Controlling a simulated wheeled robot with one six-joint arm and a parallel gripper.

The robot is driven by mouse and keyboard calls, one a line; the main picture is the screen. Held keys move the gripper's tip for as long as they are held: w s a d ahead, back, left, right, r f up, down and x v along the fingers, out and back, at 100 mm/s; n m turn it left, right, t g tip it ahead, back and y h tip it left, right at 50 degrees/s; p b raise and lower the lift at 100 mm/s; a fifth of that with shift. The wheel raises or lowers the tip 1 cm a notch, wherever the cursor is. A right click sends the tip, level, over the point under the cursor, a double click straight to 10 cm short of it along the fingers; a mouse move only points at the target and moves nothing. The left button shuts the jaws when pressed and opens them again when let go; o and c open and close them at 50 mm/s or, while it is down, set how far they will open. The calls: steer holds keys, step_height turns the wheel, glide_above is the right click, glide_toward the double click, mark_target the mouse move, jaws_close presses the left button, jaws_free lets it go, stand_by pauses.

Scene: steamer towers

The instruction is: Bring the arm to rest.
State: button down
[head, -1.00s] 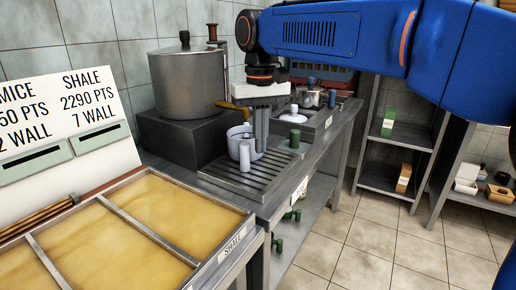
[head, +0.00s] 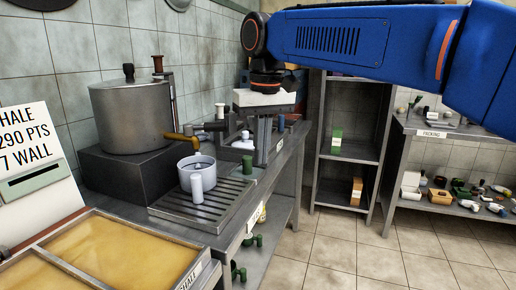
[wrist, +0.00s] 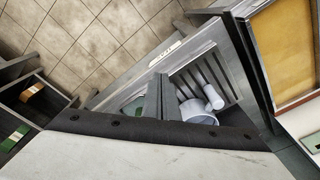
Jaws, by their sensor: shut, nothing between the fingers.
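In the wrist view my gripper (wrist: 158,98) shows as two closed grey fingers. A light grey mug (head: 197,174) with a handle stands upright on the drip tray (head: 228,195), to the left of the fingers and apart from them in the head view. The mug also shows in the wrist view (wrist: 198,110), right of the fingers.
A large lidded pot (head: 131,115) stands on a dark block (head: 125,172) behind the tray, its tap pointing toward the mug. Framed yellow bins (head: 130,255) lie front left. A shelf unit (head: 345,150) and packing table (head: 440,130) stand right. Tiled floor (head: 330,240) is open.

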steer(key=s+d+f+m+t, duration=0.1)
steer(key=s+d+f, duration=0.15)
steer(key=d, duration=0.35)
steer(key=s+d+f, duration=0.2)
steer(key=d+f, duration=0.1)
steer(key=d, duration=0.4)
steer(key=s+d+f+m+t, duration=0.1)
steer(key=s+d+f+m, duration=0.1)
steer(key=s+d+f, duration=0.6)
steer(key=s+d+f+m+t, duration=0.1)
steer(key=s+d+f+t, duration=0.1)
steer(key=s+d+f, duration=0.5)
step_height(320, 180, down, 5)
steer(key=shift+s+d+f+m+h, duration=0.1)
steer(key=shift+s+d+m+h, duration=0.25)
steer(key=shift+d, duration=0.4)
